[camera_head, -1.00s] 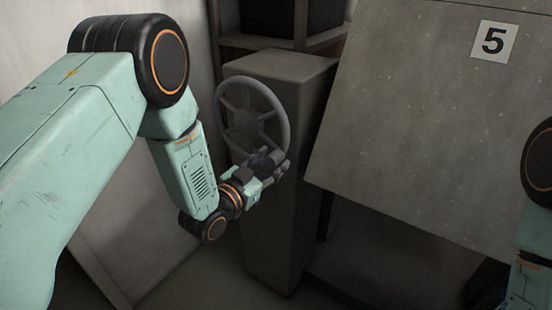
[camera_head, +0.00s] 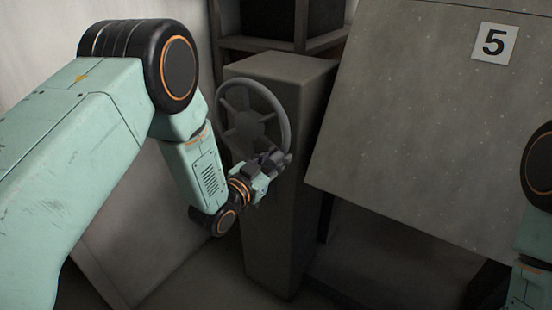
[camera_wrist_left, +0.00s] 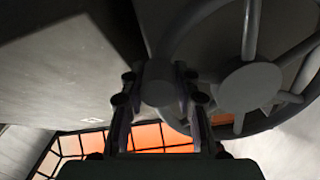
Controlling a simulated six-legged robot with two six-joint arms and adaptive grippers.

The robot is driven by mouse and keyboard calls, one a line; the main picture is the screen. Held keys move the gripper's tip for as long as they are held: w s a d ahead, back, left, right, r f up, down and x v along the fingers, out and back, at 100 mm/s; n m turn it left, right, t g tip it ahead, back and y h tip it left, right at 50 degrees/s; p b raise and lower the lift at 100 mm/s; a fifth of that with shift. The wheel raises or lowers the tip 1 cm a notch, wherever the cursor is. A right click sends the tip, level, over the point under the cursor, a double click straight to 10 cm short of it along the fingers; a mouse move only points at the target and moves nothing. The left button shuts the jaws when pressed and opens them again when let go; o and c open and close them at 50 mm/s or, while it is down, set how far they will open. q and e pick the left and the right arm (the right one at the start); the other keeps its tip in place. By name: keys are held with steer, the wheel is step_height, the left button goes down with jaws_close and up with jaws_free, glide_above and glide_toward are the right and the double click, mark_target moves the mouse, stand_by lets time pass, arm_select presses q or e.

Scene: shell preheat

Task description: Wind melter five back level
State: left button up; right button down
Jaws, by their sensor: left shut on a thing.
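A grey spoked handwheel (camera_head: 221,112) stands on the side of a grey pedestal (camera_head: 287,200). My left gripper (camera_head: 276,160) is shut at the lower right of the wheel's rim. In the left wrist view the gripper (camera_wrist_left: 160,92) closes around a round grey part, and the wheel's hub (camera_wrist_left: 250,86) and spokes show to the right. The melter (camera_head: 420,120), a large grey slab-sided body with a white "5" plate (camera_head: 494,43), stands tilted right of the pedestal. My right gripper is out of view; only part of that arm shows at the right edge.
A dark shelf (camera_head: 285,43) stands behind the pedestal. A pale wall and panel (camera_head: 135,240) lie to the left, behind my left arm. Dark space lies under the melter's lower edge. Orange window-like panes (camera_wrist_left: 150,137) show in the left wrist view.

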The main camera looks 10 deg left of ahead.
mark_target(237, 84)
arm_select(q)
jaws_close()
steer(key=shift+f, duration=0.1)
steer(key=shift+s+d, duration=0.1)
